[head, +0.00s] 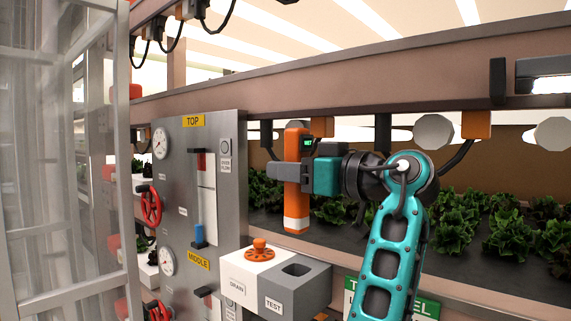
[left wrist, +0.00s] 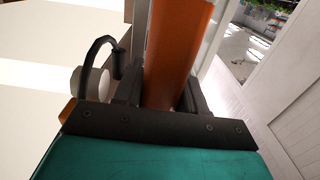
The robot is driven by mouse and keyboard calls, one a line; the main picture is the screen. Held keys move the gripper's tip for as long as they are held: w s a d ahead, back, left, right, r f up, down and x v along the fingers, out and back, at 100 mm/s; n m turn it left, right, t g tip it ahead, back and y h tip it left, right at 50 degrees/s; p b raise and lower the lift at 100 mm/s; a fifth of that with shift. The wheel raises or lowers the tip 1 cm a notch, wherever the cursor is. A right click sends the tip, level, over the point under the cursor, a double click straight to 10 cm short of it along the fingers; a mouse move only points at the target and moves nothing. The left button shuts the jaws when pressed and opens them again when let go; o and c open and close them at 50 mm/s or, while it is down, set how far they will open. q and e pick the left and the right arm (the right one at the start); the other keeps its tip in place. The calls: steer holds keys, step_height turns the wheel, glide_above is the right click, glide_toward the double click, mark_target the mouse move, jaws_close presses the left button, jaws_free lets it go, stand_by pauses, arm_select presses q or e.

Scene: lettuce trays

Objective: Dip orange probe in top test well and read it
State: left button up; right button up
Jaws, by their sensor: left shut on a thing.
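The orange probe (head: 296,207) is upright, with a small green display near its top and a white band at its lower end. My left gripper (head: 288,172) is shut around its middle. In the left wrist view the orange probe (left wrist: 175,55) stands between the dark fingers. Below it in the head view is a white and grey box (head: 240,268) labelled DRAIN and TEST. The dark test well (head: 296,269) opens in its top. The probe's lower end appears above the well, apart from it; the depth offset is unclear. My right gripper is out of view.
An orange drain knob (head: 259,249) sits beside the well. A grey panel (head: 222,180) labelled TOP and MIDDLE carries gauges, a red valve wheel (head: 151,207) and a blue-bottomed tube. Lettuce trays lie behind under a brown beam (head: 340,75). A glass door frame (head: 130,150) stands at left.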

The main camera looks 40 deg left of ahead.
mark_target(291, 233)
arm_select(q)
steer(key=shift+s+f, duration=0.1)
steer(key=shift+f, duration=0.35)
step_height(291, 233, down, 9)
steer(key=b, duration=0.6)
steer(key=shift+r, duration=0.2)
steer(key=shift+f+b, duration=0.35)
steer(key=shift+f, duration=0.35)
stand_by(0.3)
steer(key=shift+r, duration=0.1)
